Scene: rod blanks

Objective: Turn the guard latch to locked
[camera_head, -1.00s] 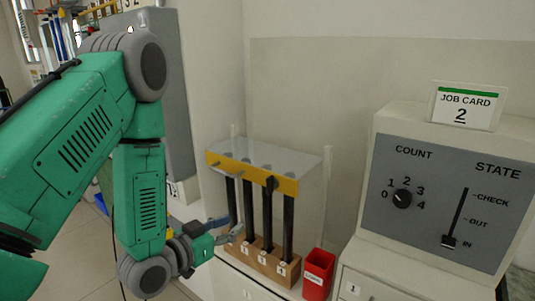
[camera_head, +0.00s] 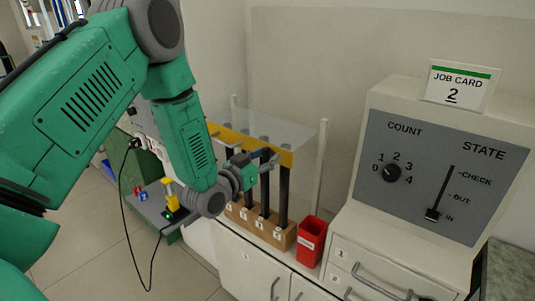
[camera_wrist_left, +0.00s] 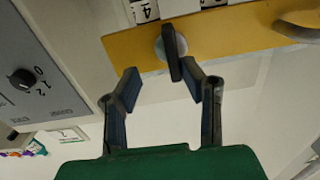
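The guard is a clear panel with a yellow bar (camera_head: 226,135) along its front, in front of several dark upright rods. In the left wrist view the latch (camera_wrist_left: 172,45) is a dark lever on a round pale base, set on the yellow bar (camera_wrist_left: 235,28) and lying across it. My left gripper (camera_wrist_left: 160,82) is open, its two fingers apart just short of the bar, the right fingertip close to the lever's end. In the head view my left gripper (camera_head: 262,160) is at the bar's right part and partly hides the latch. My right gripper is not in view.
The rods stand in a wooden block (camera_head: 262,226) on a white cabinet. A red bin (camera_head: 311,241) is right of it. A grey control panel (camera_head: 435,175) with a COUNT dial and STATE slider stands further right, with a job card (camera_head: 459,86) reading 2 on top.

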